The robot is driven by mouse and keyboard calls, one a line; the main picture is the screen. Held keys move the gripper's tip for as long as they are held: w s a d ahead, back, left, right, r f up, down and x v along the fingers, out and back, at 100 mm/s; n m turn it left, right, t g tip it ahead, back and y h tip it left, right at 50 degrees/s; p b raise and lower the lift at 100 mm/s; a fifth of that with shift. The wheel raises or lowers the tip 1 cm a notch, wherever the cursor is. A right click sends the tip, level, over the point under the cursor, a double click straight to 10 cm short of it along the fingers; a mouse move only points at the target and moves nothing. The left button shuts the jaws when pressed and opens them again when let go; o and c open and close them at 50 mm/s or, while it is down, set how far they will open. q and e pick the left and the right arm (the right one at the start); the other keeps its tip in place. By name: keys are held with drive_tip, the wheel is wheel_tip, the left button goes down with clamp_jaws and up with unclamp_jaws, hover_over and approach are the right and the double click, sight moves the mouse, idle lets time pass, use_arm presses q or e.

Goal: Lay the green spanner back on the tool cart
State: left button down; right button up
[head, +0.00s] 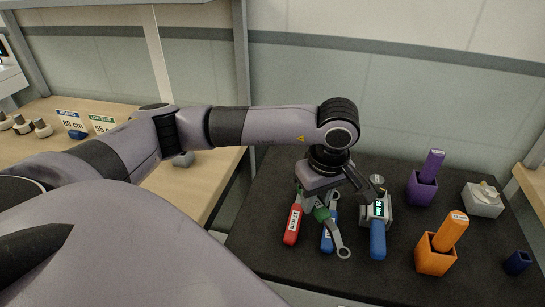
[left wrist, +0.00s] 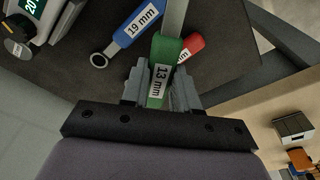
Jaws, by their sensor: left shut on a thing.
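The green spanner (head: 322,214), labelled 13 mm in the left wrist view (left wrist: 160,75), is between the fingers of my left gripper (head: 322,204), which is shut on its handle. Its grey ring end (head: 343,252) points toward the front of the cart. The gripper is low over the dark top of the tool cart (head: 300,265). I cannot tell whether the spanner touches the cart. A red spanner (head: 292,226) is just left of it, and a blue spanner (head: 328,236), labelled 19 mm (left wrist: 135,26), is partly hidden beside it. My right gripper is not in view.
A blue-handled tool with a display (head: 377,238) lies right of the spanners. Further right are a purple holder (head: 422,188), an orange holder (head: 434,258), a white box (head: 483,200) and a small dark blue holder (head: 517,263). A wooden bench (head: 120,155) stands left, past a gap.

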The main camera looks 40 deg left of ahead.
use_arm(q)
drive_tip(key=w+a+r+m+h+b, duration=0.25)
drive_tip(key=r+m+b, duration=0.4)
drive_tip(key=m, duration=0.85)
drive_tip(key=w+a+r+m+h+b, duration=0.1)
drive_tip(key=w+a+r+m+b, duration=0.25)
drive_tip(key=r+m, duration=0.9)
drive_tip(key=shift+s+f+m+y+b, duration=0.1)
drive_tip(key=shift+f+m+b, duration=0.6)
drive_tip(key=shift+f, duration=3.15)
drive_tip(key=shift+w+f+m+y+b, duration=0.2)
drive_tip(key=shift+f+b, duration=0.85)
drive_tip(key=shift+f, duration=2.8)
drive_tip(key=shift+s+f+m+h+b, duration=0.15)
drive_tip(key=shift+f+m+b, duration=0.6)
drive_tip(key=shift+f, duration=3.1)
drive_tip(key=shift+s, duration=0.1)
